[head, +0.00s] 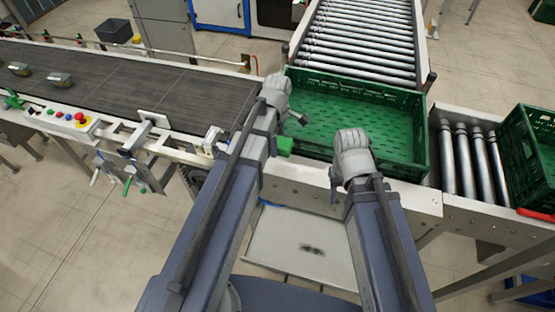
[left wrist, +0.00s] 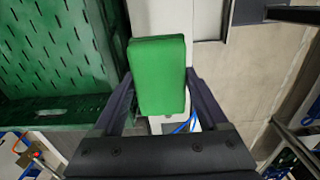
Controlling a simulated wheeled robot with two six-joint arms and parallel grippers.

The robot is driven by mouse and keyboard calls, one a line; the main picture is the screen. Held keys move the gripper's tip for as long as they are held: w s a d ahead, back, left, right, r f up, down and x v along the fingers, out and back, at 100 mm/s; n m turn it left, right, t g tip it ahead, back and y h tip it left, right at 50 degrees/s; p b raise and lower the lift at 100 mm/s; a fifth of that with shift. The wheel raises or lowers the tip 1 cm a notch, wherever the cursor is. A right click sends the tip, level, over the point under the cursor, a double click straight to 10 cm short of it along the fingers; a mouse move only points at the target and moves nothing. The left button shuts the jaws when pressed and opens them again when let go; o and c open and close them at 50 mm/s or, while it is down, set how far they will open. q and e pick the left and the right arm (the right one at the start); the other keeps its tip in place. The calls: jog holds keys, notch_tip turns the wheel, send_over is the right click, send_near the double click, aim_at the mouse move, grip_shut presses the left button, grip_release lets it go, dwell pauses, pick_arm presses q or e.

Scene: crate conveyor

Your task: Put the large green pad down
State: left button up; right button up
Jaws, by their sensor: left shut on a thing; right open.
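The large green pad (left wrist: 160,75) is a plain green block, seen clearly in the left wrist view between the two dark fingers of my left gripper (left wrist: 161,100). The gripper is shut on it. In the head view the pad (head: 285,146) shows as a small green patch beside my left arm, over the near left corner of the green crate (head: 428,150). I cannot tell how high it is held. My right gripper (head: 335,182) is open at the crate's near side; its fingers are mostly hidden under my wrist.
The green crate looks empty and sits on the roller conveyor (head: 360,40). A second green crate (head: 515,150) stands at the right edge. A dark belt (head: 190,95) with two small items runs to the left. A red button (head: 79,117) is on its side rail.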

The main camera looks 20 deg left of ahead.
aim_at(277, 161)
pick_arm(q)
notch_tip(277, 161, down, 3)
jog(key=shift+f+b, duration=0.15)
jog(key=shift+b, duration=0.9)
pick_arm(e)
notch_tip(277, 161, down, 3)
jog(key=shift+f, duration=0.15)
pick_arm(q)
jog(key=shift+f, duration=0.1)
notch_tip(277, 161, down, 4)
jog(key=b, duration=0.3)
jog(key=shift+r+b, duration=0.2)
jog(key=shift+b, duration=0.15)
pick_arm(e)
notch_tip(277, 161, down, 4)
jog(key=shift+r, duration=0.15)
pick_arm(q)
jog(key=shift+f, duration=0.1)
jog(key=o, duration=0.9)
